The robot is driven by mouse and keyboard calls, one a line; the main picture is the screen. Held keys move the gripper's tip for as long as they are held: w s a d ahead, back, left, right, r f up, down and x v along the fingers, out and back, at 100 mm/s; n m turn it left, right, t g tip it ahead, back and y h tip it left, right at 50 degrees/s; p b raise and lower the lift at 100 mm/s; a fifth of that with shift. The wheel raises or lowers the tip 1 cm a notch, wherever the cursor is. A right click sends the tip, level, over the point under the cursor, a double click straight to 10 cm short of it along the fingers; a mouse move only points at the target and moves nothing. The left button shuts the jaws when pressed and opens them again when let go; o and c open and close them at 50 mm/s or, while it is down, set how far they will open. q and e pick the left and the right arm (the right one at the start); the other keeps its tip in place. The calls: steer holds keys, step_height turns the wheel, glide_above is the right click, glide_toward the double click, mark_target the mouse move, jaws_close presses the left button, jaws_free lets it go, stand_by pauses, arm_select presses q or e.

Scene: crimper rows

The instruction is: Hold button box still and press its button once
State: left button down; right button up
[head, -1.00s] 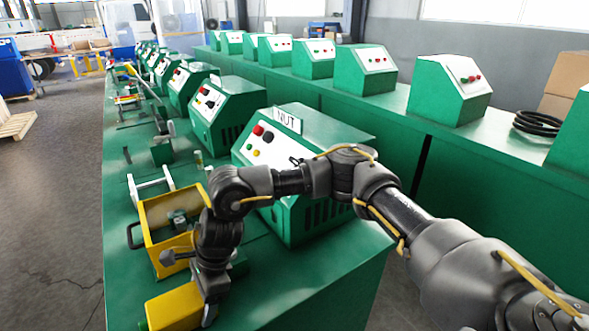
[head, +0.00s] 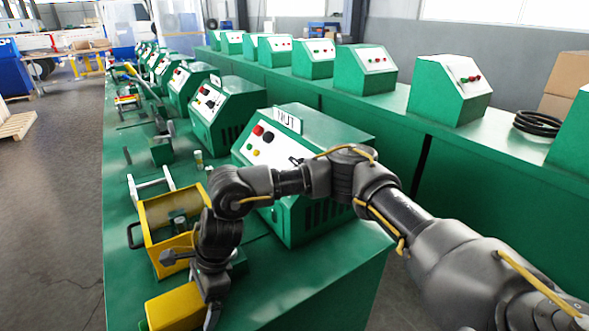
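A yellow box (head: 176,308), which looks like the button box, lies on the green bench at the bottom of the head view, partly cut off by the frame edge. A small green part (head: 144,325) shows at its left end and may be the button. My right arm reaches in from the right and bends down to the box. My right gripper (head: 211,312) is at the box's right end, touching or very close to it. Its fingers are mostly hidden, so I cannot tell whether they are closed on the box. My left gripper is not in view.
A green machine labelled NUT (head: 320,130) stands to the right, close to my arm. More green machines line the bench. Grey floor (head: 50,200) is clear on the left.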

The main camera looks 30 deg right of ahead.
steer(key=v, duration=1.2)
